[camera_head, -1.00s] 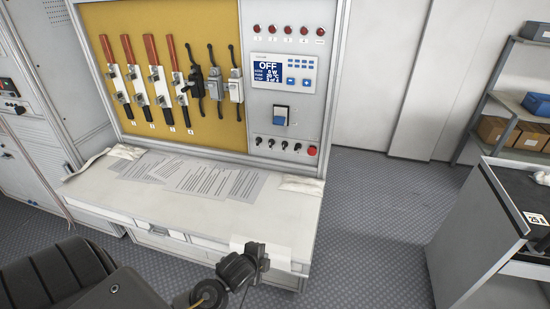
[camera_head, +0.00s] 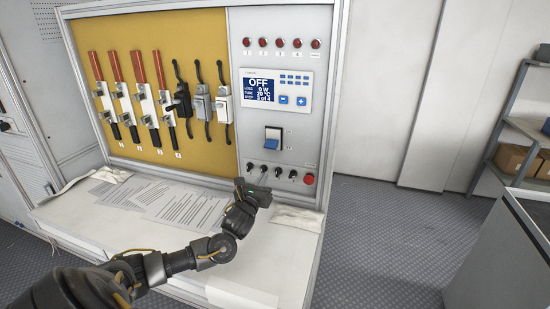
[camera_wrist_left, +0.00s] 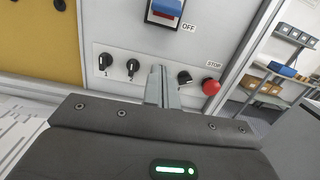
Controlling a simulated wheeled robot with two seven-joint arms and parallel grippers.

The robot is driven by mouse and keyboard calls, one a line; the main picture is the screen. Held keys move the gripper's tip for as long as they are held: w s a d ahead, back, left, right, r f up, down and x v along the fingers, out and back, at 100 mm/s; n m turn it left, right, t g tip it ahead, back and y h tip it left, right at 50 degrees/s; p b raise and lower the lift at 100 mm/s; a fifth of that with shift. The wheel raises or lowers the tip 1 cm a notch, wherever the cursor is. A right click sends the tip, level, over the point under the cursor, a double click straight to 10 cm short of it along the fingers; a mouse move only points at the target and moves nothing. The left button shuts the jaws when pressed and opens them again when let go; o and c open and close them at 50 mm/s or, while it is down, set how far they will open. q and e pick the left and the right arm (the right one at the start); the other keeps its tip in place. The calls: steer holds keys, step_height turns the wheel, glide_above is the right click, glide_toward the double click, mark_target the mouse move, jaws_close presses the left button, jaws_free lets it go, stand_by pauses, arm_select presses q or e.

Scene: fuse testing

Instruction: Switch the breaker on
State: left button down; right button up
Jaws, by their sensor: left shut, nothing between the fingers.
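The breaker (camera_head: 272,139) is a blue rocker in a dark frame on the grey panel, below the display. Its blue part sits at the lower end of the frame. It also shows at the top of the left wrist view (camera_wrist_left: 167,8), cut off, with an "OFF" label beside its lower end. The display (camera_head: 277,90) reads "OFF". My left gripper (camera_head: 262,181) is in front of the panel, below the breaker and apart from it. Its fingers (camera_wrist_left: 162,75) are shut and empty, covering part of the knob row in the wrist view. My right gripper is not in view.
A row of black knobs (camera_head: 278,171) and a red stop button (camera_head: 309,179) sit below the breaker. Several fuses (camera_head: 140,90) hang on the yellow board to the left. Papers (camera_head: 180,202) lie on the white bench. The space before the breaker is clear.

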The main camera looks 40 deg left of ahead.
mark_target(271, 144)
arm_select(q)
steer(key=x, duration=0.3)
steer(key=p+x, duration=0.1)
steer(key=x, duration=0.5)
steer(key=shift+w+a+r+p, duration=0.25)
steer(key=shift+a+r+p, duration=0.05)
steer(key=shift+r+p, duration=0.1)
steer(key=r+p, duration=0.1)
steer(key=s+r+p, duration=0.1)
steer(key=r, duration=0.1)
steer(key=shift+s+d+r+p, duration=0.1)
steer(key=shift+d+r+p, duration=0.1)
steer(key=shift+p, duration=0.1)
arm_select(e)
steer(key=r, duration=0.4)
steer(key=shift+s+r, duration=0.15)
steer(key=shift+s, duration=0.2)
